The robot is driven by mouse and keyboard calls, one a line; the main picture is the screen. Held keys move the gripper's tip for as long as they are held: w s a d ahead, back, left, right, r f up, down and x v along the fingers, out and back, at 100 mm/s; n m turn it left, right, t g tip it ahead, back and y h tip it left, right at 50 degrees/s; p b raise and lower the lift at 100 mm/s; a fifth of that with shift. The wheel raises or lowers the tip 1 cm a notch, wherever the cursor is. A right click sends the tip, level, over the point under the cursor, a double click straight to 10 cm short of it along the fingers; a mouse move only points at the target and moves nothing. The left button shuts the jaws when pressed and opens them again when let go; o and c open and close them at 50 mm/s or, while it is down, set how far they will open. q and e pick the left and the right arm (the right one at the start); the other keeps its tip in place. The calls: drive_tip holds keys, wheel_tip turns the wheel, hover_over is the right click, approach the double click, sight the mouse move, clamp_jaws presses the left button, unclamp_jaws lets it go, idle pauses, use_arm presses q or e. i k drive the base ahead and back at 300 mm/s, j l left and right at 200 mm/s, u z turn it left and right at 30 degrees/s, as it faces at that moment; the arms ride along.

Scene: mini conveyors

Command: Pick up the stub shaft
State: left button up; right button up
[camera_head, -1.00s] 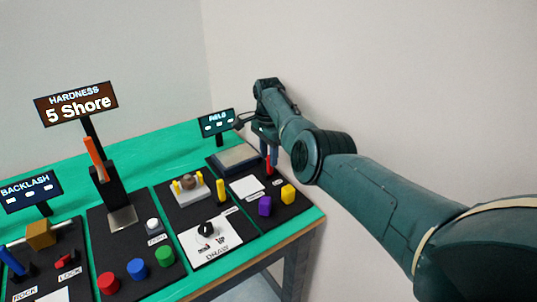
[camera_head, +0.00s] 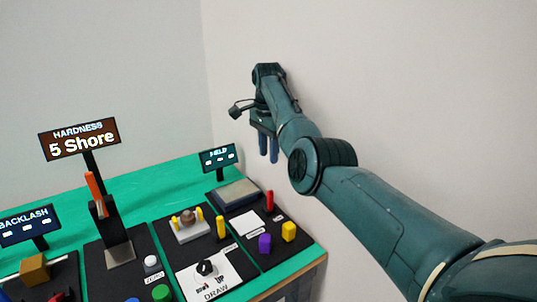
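I cannot tell for sure which piece is the stub shaft. A brown round piece (camera_head: 188,215) sits on a light block between yellow posts. A thin red upright piece (camera_head: 269,201) stands on the right-hand black panel. My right gripper (camera_head: 268,161) is raised above the back right of the table, fingers pointing down. Its two fingers show a small gap with nothing visible between them. It is apart from the red piece and the table. My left gripper is not in view.
The green table (camera_head: 150,203) carries several black panels. A purple block (camera_head: 264,243) and a yellow block (camera_head: 289,231) stand front right, near a white card (camera_head: 246,224). A grey plate (camera_head: 236,194) lies behind. The hardness sign (camera_head: 80,139) stands tall at left; the wall is close behind.

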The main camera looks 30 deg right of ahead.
sight(265, 241)
drive_tip(key=k, duration=1)
